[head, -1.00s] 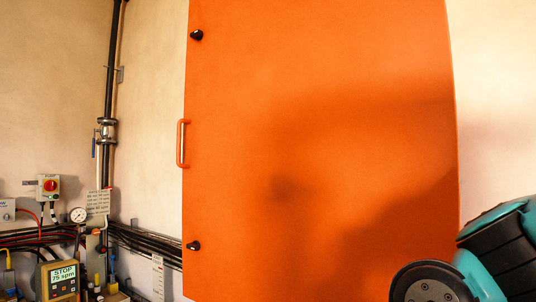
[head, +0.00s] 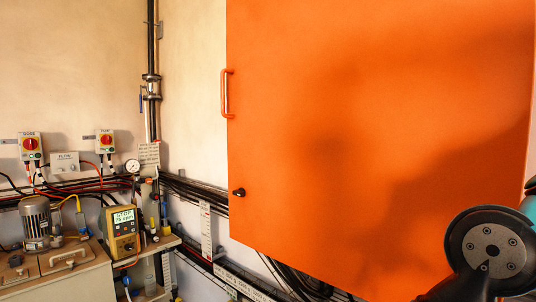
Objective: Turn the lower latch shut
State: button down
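The lower latch (head: 239,192) is a small black knob near the left edge of the orange cabinet door (head: 350,130), below the door's handle (head: 226,93). Its knob appears to point sideways, but it is too small to tell whether it is shut. The door looks flush, and a vertical orange handle stands on its left side. The upper latch is out of view above. Part of my arm shows at the lower right, in front of the door and well apart from the latch. My gripper's fingers are not in view.
A pump controller with a lit display (head: 124,230), a motor (head: 36,222) and a tank (head: 60,272) stand at the lower left. Cables and pipes run left of and below the cabinet.

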aim_at(241, 192)
jog(key=k, duration=0.5)
jog(key=u, duration=2.3)
jog(key=i, duration=1.4)
jog(key=z, duration=2.15)
